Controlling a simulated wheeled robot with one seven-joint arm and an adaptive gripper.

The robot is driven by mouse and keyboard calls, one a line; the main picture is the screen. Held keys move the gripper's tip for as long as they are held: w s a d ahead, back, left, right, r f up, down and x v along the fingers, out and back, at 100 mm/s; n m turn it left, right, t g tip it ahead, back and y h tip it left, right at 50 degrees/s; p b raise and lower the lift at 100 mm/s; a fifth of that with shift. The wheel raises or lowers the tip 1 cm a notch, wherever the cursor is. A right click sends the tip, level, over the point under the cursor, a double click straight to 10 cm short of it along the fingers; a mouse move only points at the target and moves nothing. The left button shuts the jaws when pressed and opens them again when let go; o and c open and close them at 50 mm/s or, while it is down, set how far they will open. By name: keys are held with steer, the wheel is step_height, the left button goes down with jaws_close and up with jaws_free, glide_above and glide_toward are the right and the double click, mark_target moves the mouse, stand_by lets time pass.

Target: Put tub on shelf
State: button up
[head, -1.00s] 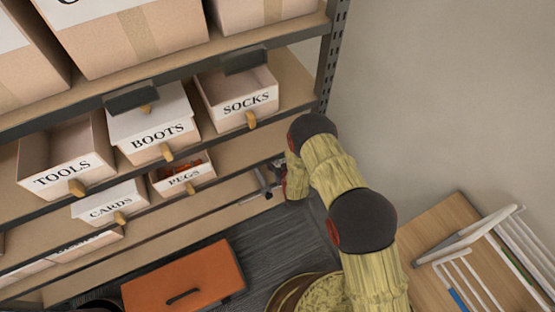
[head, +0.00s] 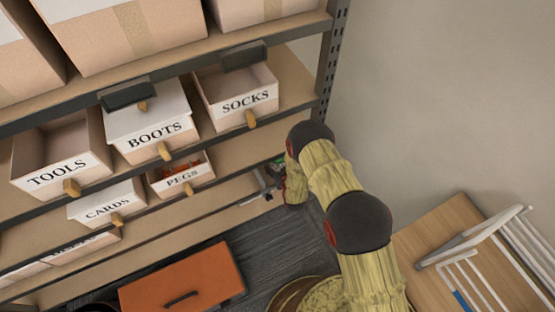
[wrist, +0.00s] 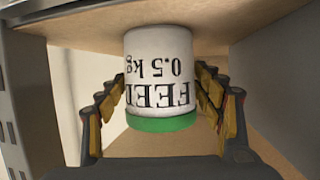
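The tub (wrist: 160,72) is white, marked FEED 0.5 kg, with a green lid. In the wrist view it shows upside down, its base end against the wooden shelf board (wrist: 260,22) at the top. In the head view a bit of green by my gripper appears to be its lid (head: 278,161); the rest is hidden by my arm and gripper. In the head view my gripper (head: 264,184) is at the right end of a lower shelf, partly hidden.
Bins marked TOOLS (head: 58,178), BOOTS (head: 153,135), SOCKS (head: 245,103), CARDS (head: 106,209) and PEGS (head: 183,178) stand left of my gripper. A dark upright post (head: 327,75) is close on the right. An orange box (head: 185,278) is on the carpet below.

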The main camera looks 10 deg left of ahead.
steer(key=shift+o, duration=1.1)
steer(key=shift+r, duration=0.1)
steer(key=shift+s+r, duration=0.15)
steer(key=p+v, duration=0.3)
steer(key=v, duration=0.8)
steer(key=shift+s+d, duration=0.15)
steer(key=shift+s, duration=0.1)
